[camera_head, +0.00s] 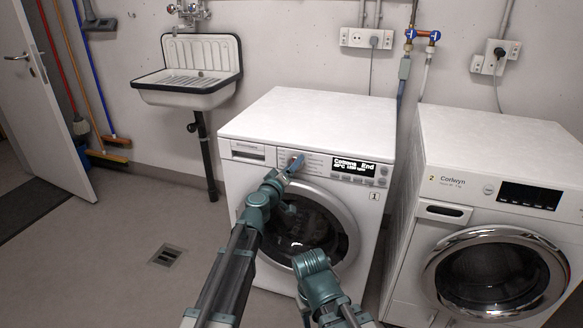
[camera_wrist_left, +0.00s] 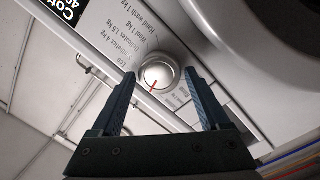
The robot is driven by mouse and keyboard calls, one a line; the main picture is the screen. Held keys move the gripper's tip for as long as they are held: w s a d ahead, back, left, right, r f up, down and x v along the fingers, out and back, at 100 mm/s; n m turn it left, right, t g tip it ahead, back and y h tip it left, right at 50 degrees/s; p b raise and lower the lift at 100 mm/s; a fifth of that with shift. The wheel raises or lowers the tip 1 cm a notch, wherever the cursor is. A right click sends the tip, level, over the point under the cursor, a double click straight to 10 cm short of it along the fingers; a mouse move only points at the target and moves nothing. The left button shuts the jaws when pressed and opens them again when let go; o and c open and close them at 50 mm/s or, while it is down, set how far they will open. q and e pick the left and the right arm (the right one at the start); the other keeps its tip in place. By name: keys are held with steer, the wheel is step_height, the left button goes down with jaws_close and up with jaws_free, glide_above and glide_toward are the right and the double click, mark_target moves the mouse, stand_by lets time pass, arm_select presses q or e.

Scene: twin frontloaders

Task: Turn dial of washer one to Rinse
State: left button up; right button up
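Washer one (camera_head: 300,112) is the white front-loader on the left, marked "1". The round silver dial (camera_wrist_left: 158,73) with a red pointer mark shows in the left wrist view, beside printed programme names. The mark points toward the lower left of the dial in that view. My left gripper (camera_wrist_left: 160,75) is open, its two blue fingers on either side of the dial with gaps showing. In the head view the left gripper (camera_head: 292,166) covers much of the dial area. My right gripper is not visible.
A second washer (camera_head: 500,150), labelled Corlwyn, stands at the right, with a narrow gap between the machines. A wall sink (camera_head: 190,95) is at the back left. Brooms lean near the open door (camera_head: 40,80). The floor left of washer one is clear around a drain (camera_head: 165,256).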

arm_select(q)
steer(key=c, duration=1)
steer(key=n+t+b, duration=0.1)
steer(key=n+b, duration=0.1)
steer(key=n, duration=1)
steer(key=shift+f, duration=0.2)
steer(key=shift+y, duration=0.3)
steer(key=o, duration=1.4)
steer(key=shift+c, duration=0.2)
steer(key=shift+s, duration=0.15)
